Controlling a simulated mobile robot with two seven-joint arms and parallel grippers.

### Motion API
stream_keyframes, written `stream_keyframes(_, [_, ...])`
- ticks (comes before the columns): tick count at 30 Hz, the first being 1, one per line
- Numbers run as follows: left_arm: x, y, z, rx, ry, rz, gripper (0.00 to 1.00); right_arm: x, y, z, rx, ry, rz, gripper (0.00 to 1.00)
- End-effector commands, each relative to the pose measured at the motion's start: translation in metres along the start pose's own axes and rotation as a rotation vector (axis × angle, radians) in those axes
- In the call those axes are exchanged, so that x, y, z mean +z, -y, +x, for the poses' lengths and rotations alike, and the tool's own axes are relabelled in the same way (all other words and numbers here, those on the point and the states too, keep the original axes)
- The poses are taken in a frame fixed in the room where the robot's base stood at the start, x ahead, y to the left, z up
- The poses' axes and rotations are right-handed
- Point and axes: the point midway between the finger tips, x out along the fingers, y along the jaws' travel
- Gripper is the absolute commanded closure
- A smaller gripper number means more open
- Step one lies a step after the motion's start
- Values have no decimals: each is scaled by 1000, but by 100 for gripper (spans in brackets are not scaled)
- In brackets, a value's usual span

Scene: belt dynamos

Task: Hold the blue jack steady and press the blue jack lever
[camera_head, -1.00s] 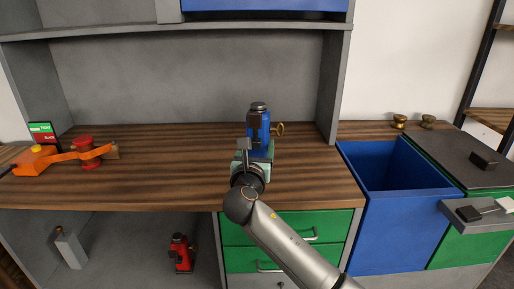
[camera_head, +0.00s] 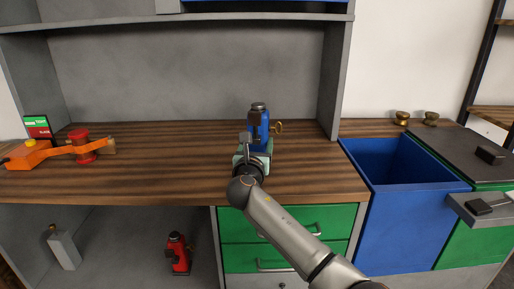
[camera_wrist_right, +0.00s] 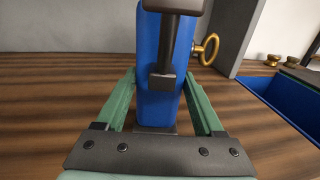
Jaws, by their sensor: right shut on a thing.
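The blue jack (camera_head: 259,122) stands upright on the wooden workbench, with a dark cap on top and a brass key-shaped part on its right side. In the right wrist view its blue body (camera_wrist_right: 158,108) fills the middle, with a dark lever (camera_wrist_right: 167,75) down its front. My right gripper (camera_head: 256,150) reaches it from the front, low on the body. Its green fingers (camera_wrist_right: 162,92) lie on either side of the jack, shut on it. The contact of the finger pads is partly hidden. My left gripper is not in view.
An orange device with a red spool (camera_head: 82,146) sits at the bench's left. A red jack (camera_head: 178,253) stands on the shelf below. An open blue bin (camera_head: 405,225) is right of the green drawers (camera_head: 315,225). Bare bench lies on both sides of the blue jack.

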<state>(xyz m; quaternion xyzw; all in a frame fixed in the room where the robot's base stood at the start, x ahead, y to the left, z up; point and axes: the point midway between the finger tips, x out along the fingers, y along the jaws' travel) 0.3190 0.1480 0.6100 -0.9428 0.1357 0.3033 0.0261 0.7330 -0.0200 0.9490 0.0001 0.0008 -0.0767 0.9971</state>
Motion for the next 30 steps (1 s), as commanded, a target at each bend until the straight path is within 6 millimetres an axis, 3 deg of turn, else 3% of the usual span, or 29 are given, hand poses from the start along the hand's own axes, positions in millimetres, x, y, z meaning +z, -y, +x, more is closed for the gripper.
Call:
stream_keyframes(1, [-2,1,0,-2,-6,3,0,8,-2,0,5,15,2,100])
stream_keyframes(8, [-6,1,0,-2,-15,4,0,8,-2,0,4,14,1,100])
stream_keyframes(30, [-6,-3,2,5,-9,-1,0,-2,-2,0,4,14,0,100])
